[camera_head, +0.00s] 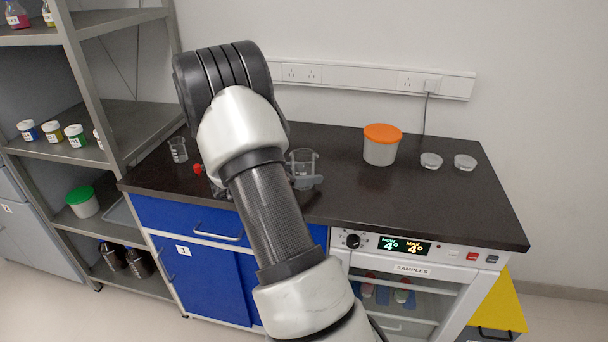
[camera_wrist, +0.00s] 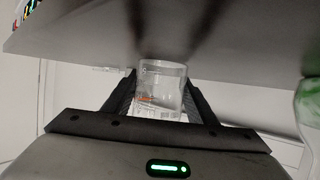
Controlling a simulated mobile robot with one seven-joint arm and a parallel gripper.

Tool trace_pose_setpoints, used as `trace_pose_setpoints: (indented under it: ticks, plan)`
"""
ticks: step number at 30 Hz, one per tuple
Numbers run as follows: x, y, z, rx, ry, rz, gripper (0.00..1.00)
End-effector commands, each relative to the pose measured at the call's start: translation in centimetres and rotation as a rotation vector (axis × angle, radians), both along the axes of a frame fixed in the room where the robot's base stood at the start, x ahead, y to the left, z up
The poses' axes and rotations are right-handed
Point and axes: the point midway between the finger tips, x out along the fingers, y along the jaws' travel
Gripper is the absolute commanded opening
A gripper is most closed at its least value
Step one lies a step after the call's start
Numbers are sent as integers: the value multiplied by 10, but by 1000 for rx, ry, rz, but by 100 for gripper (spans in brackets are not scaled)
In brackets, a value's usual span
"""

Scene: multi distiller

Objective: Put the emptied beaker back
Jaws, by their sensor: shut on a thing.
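A clear glass beaker (camera_head: 303,160) is over the dark counter, just right of my arm in the head view. My gripper (camera_head: 306,181) is shut on it, with the jaws low around its sides. In the wrist view the beaker (camera_wrist: 162,78) sits between the two dark fingers of my gripper (camera_wrist: 163,100). It looks clear, with printed marks and no visible contents. It looks roughly upright in the head view. I cannot tell whether its base touches the counter. A second, smaller beaker (camera_head: 178,149) stands at the counter's left end.
The dark counter (camera_head: 430,205) is bare in its middle right. An orange-lidded white tub (camera_head: 381,146) and two clear dishes (camera_head: 431,160) (camera_head: 465,162) stand towards the back right. A small red thing (camera_head: 197,169) shows left of my arm. Metal shelving (camera_head: 90,90) borders the left.

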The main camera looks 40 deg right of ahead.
Motion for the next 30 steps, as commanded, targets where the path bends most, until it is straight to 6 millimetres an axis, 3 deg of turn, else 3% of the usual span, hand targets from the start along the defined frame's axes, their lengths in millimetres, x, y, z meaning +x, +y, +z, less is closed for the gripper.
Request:
trace_pose_setpoints:
  ticks: [3,4,7,18,23,30]
  plan:
    - [0,0,-3,0,1,0,25]
    - [0,0,-3,0,1,0,53]
    - [0,0,-3,0,1,0,70]
    - [0,1,2,0,-1,1,70]
    - [-1,23,12,0,-1,4,70]
    - [-4,72,32,1,-1,4,70]
